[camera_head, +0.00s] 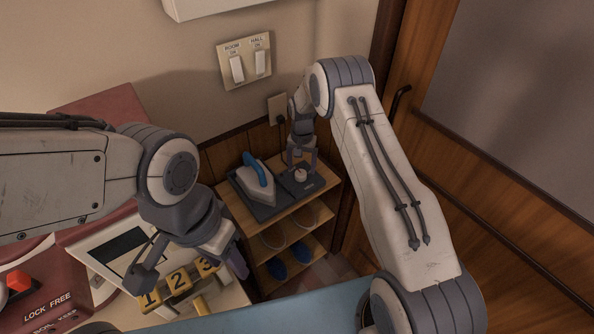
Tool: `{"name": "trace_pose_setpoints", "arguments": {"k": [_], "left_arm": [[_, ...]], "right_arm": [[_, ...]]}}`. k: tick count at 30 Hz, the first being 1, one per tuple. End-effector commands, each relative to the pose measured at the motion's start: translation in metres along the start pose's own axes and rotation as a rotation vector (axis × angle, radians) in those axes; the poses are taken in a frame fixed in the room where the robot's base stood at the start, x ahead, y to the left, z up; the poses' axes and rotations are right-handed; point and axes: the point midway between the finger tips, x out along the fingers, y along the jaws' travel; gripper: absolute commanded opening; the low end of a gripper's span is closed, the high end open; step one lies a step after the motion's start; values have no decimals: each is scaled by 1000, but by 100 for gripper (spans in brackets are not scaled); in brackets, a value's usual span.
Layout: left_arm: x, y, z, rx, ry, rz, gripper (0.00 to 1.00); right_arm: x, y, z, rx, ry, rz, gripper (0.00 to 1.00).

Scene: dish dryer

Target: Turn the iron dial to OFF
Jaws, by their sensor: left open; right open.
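The iron (257,186), white with a blue handle, rests on a dark base (243,199) on top of a small wooden shelf. A round light dial (300,175) sits on the right part of that base; its markings are too small to read. My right gripper (301,164) points down with its fingers on either side of the dial, open; whether they touch it I cannot tell. My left gripper (192,274) is open in the lower left, near the numbered yellow blocks and well away from the iron.
The wooden shelf (322,181) holds shoes on lower levels. A wall outlet (278,108) and a ROOM/HALL switch plate (244,61) are behind. A brown door (480,190) stands at right. Yellow numbered blocks (178,280) and a red button (18,281) lie at lower left.

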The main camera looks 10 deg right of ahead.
Motion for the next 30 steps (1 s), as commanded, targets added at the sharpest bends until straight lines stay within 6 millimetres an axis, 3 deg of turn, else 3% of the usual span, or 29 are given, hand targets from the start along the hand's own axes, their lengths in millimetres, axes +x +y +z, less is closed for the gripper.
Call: {"name": "trace_pose_setpoints", "arguments": {"k": [7, 17, 21, 24, 30], "left_arm": [[-6, 0, 0, 0, 0, 0, 50], [-5, 0, 0, 0, 0, 0, 50], [-5, 0, 0, 0, 0, 0, 50], [-5, 0, 0, 0, 0, 0, 50], [5, 0, 0, 0, 0, 0, 50]], "right_arm": [[29, -2, 0, -2, 1, 0, 81], [33, -3, 0, -4, 2, -1, 81], [33, -3, 1, -4, 2, -1, 32], [33, -3, 1, -4, 1, 0, 0], [35, -2, 1, -72, 1, 1, 0]]}}
